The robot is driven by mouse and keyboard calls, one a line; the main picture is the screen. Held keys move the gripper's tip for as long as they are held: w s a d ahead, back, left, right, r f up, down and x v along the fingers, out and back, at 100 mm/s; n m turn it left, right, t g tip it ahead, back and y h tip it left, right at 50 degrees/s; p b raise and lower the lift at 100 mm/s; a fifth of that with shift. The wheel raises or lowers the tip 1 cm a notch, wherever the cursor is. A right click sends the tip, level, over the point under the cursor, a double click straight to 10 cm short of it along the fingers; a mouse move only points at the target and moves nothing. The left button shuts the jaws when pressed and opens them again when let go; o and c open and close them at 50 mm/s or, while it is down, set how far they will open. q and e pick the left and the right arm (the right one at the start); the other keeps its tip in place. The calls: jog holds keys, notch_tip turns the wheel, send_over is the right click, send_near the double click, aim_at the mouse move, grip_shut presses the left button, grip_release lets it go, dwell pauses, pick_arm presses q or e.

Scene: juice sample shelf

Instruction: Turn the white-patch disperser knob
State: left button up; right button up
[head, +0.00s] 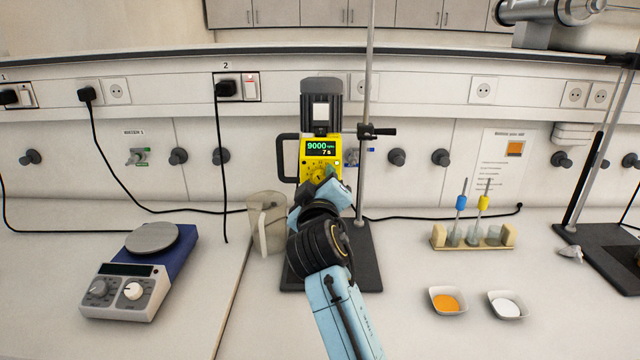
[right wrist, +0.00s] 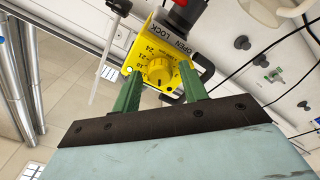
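The disperser (head: 321,100) has a dark grey motor housing with a white patch (head: 320,112) on its front. It is clamped to an upright rod above a dark base plate. Its yellow front carries a display reading 9000 rpm and 7 s. The yellow knob (right wrist: 159,71) with a numbered scale faces my right gripper (right wrist: 148,85). The green fingers stand apart, one on each side of the knob, with visible space around it; I cannot tell if they touch it. In the head view my right gripper (head: 325,182) partly covers the yellow front. My left gripper is out of view.
A clear beaker (head: 268,225) stands just left of my right arm. A hotplate stirrer (head: 145,270) is at left. A tube rack (head: 474,238) and two bowls with orange (head: 447,300) and white (head: 508,304) contents are at right. Cables run along the back. The front right bench is clear.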

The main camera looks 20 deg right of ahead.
jog(key=shift+o, duration=0.3)
jog(key=b+v, duration=0.1)
jog(key=v, duration=1.2)
jog(key=shift+s, duration=0.15)
jog(key=shift+a, duration=0.1)
